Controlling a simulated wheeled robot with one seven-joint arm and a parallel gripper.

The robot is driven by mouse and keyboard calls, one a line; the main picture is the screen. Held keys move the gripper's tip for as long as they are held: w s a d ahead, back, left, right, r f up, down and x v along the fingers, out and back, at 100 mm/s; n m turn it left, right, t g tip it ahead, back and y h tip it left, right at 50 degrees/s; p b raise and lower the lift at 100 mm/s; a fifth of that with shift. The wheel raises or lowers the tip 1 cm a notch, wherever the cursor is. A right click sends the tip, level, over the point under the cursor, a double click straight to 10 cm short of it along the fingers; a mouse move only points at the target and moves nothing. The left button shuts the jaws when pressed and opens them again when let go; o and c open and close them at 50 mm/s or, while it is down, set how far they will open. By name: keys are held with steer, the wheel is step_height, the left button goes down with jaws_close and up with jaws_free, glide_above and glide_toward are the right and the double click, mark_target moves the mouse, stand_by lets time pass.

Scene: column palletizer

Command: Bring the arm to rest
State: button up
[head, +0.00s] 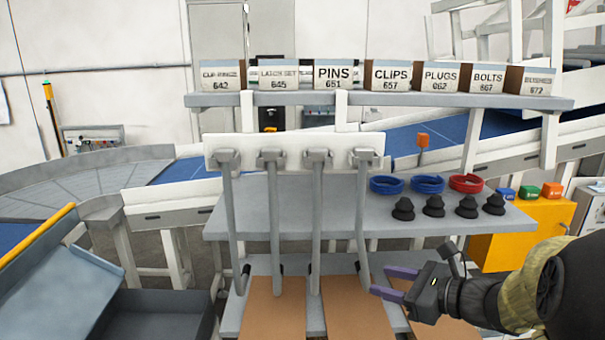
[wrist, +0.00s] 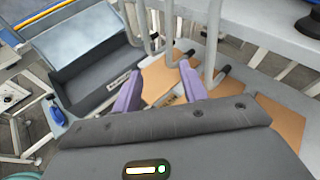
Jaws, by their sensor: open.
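My gripper (head: 388,282) is at the lower right in the head view, its purple fingers spread and pointing left. In the wrist view its two purple fingers (wrist: 160,92) stand apart with nothing held between them. The fingers are in front of the rack, close to the lower end of the rightmost grey hanging bar (head: 364,220). I cannot tell whether they touch it. Brown boards (head: 276,310) lie on the lower shelf below and beyond the fingers.
A grey shelf (head: 290,215) holds blue rings (head: 387,184), a red ring (head: 466,182) and several black suction cups (head: 403,209). Labelled bins (head: 333,76) line the top shelf. A dark grey tray (head: 160,312) is at lower left; a yellow cabinet (head: 520,235) stands right.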

steer(key=s+a+f+n+g+h, duration=0.1)
steer(key=s+f+n+g+h, duration=0.3)
steer(key=f+n, duration=0.4)
steer(key=s+a+f+n+g+h, duration=0.2)
steer(key=s+f+n+h, duration=0.4)
steer(key=n, duration=1.1)
step_height(320, 180, down, 2)
steer(key=s+g, duration=0.1)
steer(key=s, duration=0.1)
steer(key=shift+s+a+g, duration=0.15)
steer(key=shift+s+g, duration=0.25)
